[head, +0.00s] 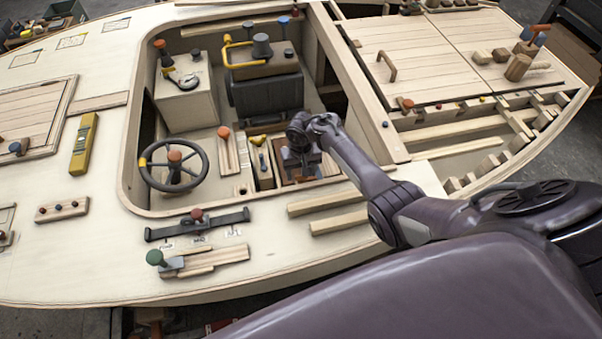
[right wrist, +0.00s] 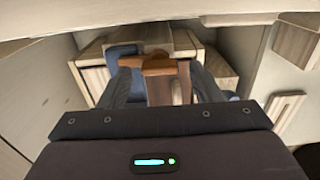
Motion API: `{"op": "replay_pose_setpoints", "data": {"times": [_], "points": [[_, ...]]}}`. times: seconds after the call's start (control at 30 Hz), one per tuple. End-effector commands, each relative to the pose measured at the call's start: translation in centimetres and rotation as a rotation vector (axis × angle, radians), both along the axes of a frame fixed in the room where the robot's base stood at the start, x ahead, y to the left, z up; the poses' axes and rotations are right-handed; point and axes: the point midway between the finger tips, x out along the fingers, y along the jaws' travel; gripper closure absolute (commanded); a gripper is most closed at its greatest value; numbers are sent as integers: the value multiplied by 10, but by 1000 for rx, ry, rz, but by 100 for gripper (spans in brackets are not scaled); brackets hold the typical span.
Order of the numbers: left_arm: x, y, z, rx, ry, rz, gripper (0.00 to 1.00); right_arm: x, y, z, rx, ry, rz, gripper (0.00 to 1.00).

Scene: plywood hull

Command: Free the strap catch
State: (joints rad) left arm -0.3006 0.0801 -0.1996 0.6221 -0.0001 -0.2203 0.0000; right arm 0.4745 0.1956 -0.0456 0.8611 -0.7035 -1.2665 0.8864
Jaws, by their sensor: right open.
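My right gripper (head: 300,160) reaches down into the cockpit well, over a small wooden box with dark parts. The right wrist view shows its two dark fingers (right wrist: 162,82) apart, on either side of a brown, strap-like piece (right wrist: 158,64) on a wooden block. I cannot tell whether the fingers touch it. A blue piece (right wrist: 122,52) shows beside the left finger. In the head view the wrist hides most of this spot, so I cannot make out the catch itself. My left gripper is not in view.
A steering wheel (head: 174,166) stands left in the well, with a dark seat (head: 268,95) behind. A yellow-handled lever (head: 258,142) is close left of the gripper. A black bar with a red knob (head: 197,222) lies on the front deck.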

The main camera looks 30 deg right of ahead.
Motion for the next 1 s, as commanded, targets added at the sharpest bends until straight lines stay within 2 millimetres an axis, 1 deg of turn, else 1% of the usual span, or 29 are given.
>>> {"op": "replay_pose_setpoints", "data": {"times": [0.1,0.3,0.33,0.67,0.83,1.0], "points": [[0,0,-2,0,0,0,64,0,0,-5,-1,0,1,42],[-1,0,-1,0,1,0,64,0,0,-5,0,0,1,42],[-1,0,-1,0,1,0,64,0,0,-5,0,0,1,43],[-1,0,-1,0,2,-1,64,0,0,-5,-1,0,1,86],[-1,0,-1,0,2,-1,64,0,0,-4,-1,0,8,86],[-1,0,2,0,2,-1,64,0,0,-4,-1,0,51,86]]}}
